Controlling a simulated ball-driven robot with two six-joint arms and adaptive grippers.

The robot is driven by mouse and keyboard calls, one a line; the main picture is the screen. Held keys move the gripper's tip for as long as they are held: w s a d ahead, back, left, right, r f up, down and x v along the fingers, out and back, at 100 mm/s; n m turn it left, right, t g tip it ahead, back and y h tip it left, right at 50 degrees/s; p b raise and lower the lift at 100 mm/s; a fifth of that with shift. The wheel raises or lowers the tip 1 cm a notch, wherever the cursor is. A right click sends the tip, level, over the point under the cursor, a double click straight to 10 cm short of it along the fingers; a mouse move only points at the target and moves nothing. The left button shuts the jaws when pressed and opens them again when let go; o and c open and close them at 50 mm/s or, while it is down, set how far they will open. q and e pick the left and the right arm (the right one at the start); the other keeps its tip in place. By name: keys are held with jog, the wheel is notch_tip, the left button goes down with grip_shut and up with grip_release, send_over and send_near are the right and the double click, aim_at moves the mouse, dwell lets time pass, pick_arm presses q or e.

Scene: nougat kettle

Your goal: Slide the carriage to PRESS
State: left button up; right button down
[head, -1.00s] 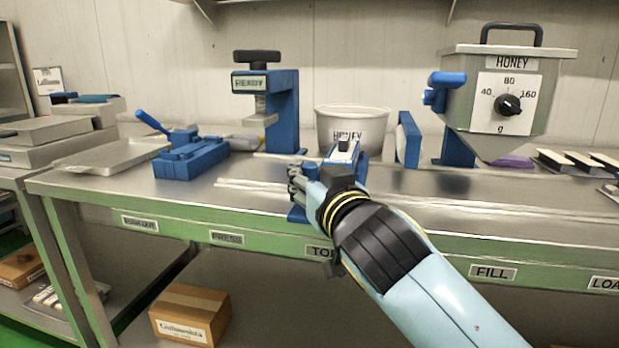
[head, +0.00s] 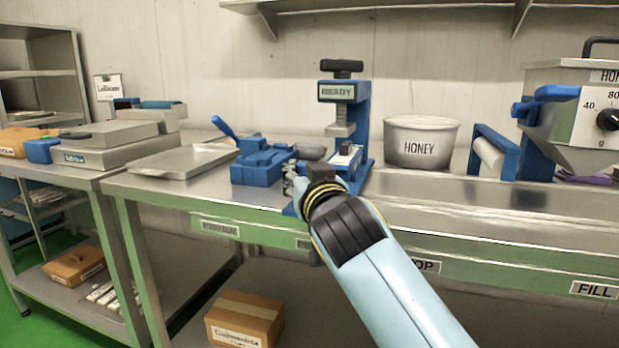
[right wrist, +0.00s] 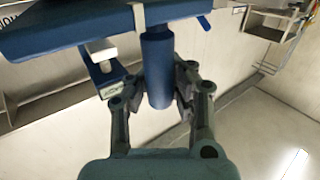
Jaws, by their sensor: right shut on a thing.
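The carriage (head: 345,158) is a blue block with a white top on the bench rail, in front of the blue press (head: 345,105) with the READY sign. The PRESS label on the bench edge (head: 303,244) is mostly hidden behind my right gripper. My right gripper (head: 298,184) is at the carriage's front. In the right wrist view its fingers (right wrist: 158,95) are closed around a blue cylindrical handle (right wrist: 157,62) that hangs from the blue carriage body (right wrist: 70,27). My left gripper is not in view.
A blue lever fixture (head: 258,165) stands just left of the carriage, with a metal tray (head: 182,160) beyond it. A HONEY tub (head: 420,142) and a blue roller frame (head: 497,155) stand to the right.

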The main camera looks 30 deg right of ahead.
jog(key=shift+w+a+f, duration=0.25)
jog(key=shift+a+f, duration=0.1)
jog(key=shift+f, duration=0.1)
jog(key=shift+w+a, duration=0.15)
jog(key=shift+w, duration=0.05)
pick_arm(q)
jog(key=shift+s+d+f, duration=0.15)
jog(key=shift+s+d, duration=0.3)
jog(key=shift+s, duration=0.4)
pick_arm(e)
jog(key=c, duration=1.6)
grip_release()
jog(key=shift+a, duration=0.1)
jog(key=shift+c, duration=0.2)
jog(key=shift+o, duration=1.2)
jog(key=shift+a+r, duration=0.2)
jog(key=o, duration=0.3)
jog(key=shift+r, duration=0.1)
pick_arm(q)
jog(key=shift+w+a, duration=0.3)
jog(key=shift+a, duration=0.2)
